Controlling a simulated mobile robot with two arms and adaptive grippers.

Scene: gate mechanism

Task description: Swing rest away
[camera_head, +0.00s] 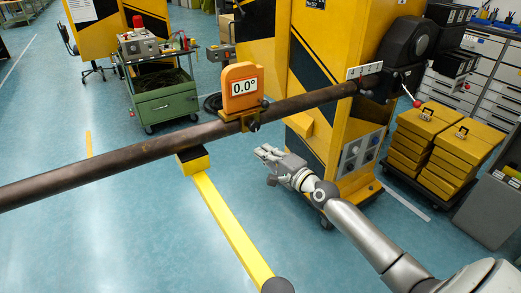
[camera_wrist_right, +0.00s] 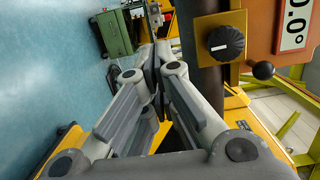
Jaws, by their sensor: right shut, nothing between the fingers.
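The rest is a yellow bar (camera_head: 232,225) running from the lower middle of the head view up to a black-and-yellow pad (camera_head: 193,160) under the long dark gate pipe (camera_head: 110,165). The pad is at the pipe's underside; whether they touch is unclear. My right gripper (camera_head: 262,151) is shut and empty, just right of the pad and below the pipe. In the right wrist view its fingertips (camera_wrist_right: 156,62) meet beside the dark pipe (camera_wrist_right: 208,92). Yellow parts show partly behind the fingers; I cannot tell which belong to the rest. My left gripper is not in view.
An orange angle display (camera_head: 241,88) reading 0.0° is clamped on the pipe, with a black knob (camera_wrist_right: 225,43) and ball lever (camera_wrist_right: 262,70) close to my right gripper. The yellow gate cabinet (camera_head: 335,70) stands behind. Floor left of the rest is clear.

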